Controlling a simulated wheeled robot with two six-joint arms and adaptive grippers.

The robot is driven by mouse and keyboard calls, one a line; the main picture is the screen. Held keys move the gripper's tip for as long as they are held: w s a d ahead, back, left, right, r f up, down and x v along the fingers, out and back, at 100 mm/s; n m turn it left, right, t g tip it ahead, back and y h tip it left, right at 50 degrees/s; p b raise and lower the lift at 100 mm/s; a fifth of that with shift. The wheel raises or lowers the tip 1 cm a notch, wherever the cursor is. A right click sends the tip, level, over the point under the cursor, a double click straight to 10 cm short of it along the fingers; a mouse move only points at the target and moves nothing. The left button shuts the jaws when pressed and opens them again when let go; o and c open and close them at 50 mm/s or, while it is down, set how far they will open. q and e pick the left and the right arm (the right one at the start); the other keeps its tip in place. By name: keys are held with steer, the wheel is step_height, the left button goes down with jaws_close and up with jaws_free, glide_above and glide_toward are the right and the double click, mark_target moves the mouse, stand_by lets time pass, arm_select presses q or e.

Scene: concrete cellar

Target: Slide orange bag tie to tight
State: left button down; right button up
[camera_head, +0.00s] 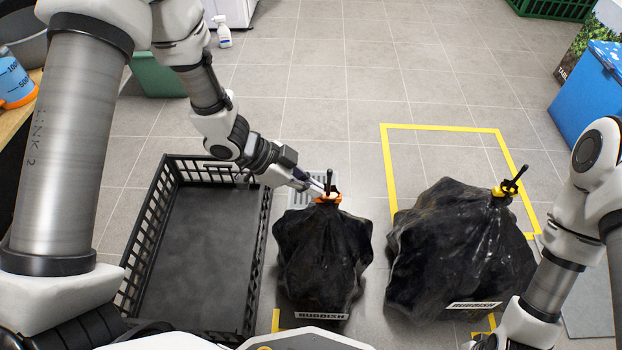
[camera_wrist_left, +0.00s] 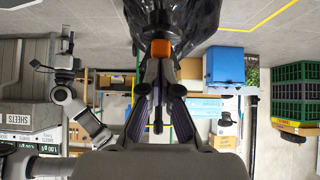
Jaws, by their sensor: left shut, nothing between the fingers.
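The orange bag tie (camera_head: 328,199) is around the neck of the smaller black rubbish bag (camera_head: 322,255), which stands upright on the floor. A dark upright stem (camera_head: 329,180) rises above the tie. My left gripper (camera_head: 318,190) is shut, with its fingertips right by the tie from the left; I cannot tell whether they touch it. In the left wrist view the orange tie (camera_wrist_left: 161,48) shows just beyond the fingertips (camera_wrist_left: 160,72), with the black bag (camera_wrist_left: 172,20) behind it. My right arm is at the right edge; its gripper is out of view.
A larger black rubbish bag (camera_head: 455,250) with a yellow tie (camera_head: 499,191) stands to the right, partly over a yellow floor outline (camera_head: 440,126). An empty-looking black crate (camera_head: 262,225) is on the left. A blue box (camera_head: 590,95) stands far right.

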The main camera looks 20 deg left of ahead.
arm_select(q)
steer(key=shift+s+a+f, duration=0.1)
steer(key=shift+s+f, duration=0.1)
steer(key=shift+f, duration=0.4)
steer(key=v, duration=1.2)
steer(key=shift+r, duration=0.3)
steer(key=shift+w, duration=0.1)
